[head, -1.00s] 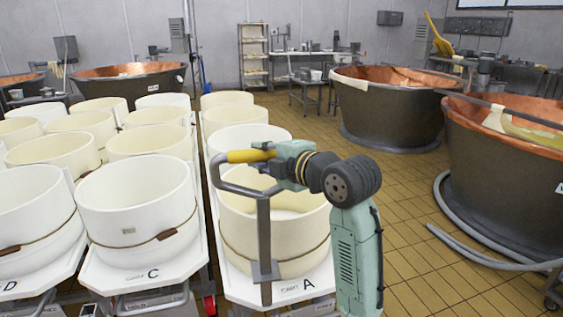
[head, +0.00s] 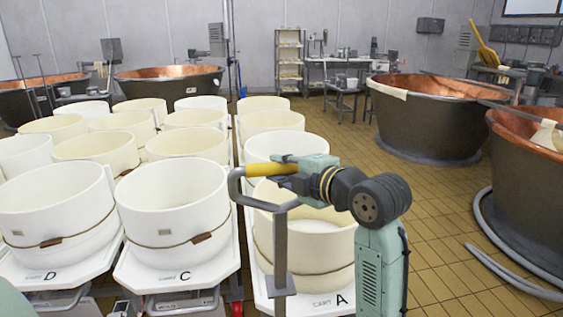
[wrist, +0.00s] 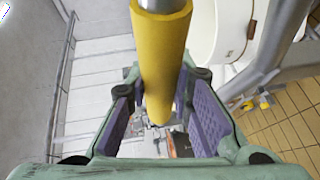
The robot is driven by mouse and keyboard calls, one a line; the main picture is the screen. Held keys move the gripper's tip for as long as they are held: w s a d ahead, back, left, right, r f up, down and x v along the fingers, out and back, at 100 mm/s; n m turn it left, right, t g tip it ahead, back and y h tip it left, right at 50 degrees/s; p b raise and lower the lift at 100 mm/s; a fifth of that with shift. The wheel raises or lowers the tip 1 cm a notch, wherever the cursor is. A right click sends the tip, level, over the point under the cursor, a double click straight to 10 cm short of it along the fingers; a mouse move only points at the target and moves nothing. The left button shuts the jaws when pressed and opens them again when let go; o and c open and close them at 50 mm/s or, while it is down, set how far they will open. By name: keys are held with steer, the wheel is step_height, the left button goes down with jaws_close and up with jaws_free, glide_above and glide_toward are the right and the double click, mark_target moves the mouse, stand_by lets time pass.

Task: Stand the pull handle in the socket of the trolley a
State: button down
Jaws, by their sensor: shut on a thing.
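The pull handle is a bent grey tube with a yellow grip (head: 264,170) and a straight post (head: 280,245) with a flat plate low down. My gripper (head: 288,168) is shut around the yellow grip, which also runs between the purple finger pads in the wrist view (wrist: 165,75). The post hangs roughly upright before trolley A (head: 322,303), a white platform lettered A that carries a cream tub (head: 330,265). The post's lower end overlaps the trolley's front part in the head view. I cannot make out the socket or whether the post touches it.
Trolley C (head: 165,280) and trolley D (head: 48,273) stand to the left with tubs, more tubs behind. Copper vats (head: 425,120) stand at the right, with a grey hose (head: 510,278) on the floor. The tiled floor (head: 430,215) right of trolley A is open.

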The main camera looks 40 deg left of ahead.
steer(key=b, duration=0.3)
glide_above(284, 229)
steer(key=a, duration=0.1)
steer(key=shift+w+a+f, duration=0.1)
steer(key=shift+w+f, duration=0.05)
steer(key=shift+f, duration=1.4)
steer(key=shift+w+a+f, duration=0.1)
steer(key=shift+w+f, duration=0.05)
steer(key=shift+f, duration=1.4)
steer(key=shift+d+f, duration=0.1)
steer(key=shift+s+d+f+b, duration=0.25)
steer(key=shift+d+f+b, duration=0.1)
steer(key=shift+b, duration=0.4)
steer(key=shift+f, duration=0.2)
steer(key=shift+f+b, duration=0.3)
steer(key=shift+b, duration=0.15)
steer(key=shift+f+b, duration=3.15)
steer(key=shift+f, duration=0.25)
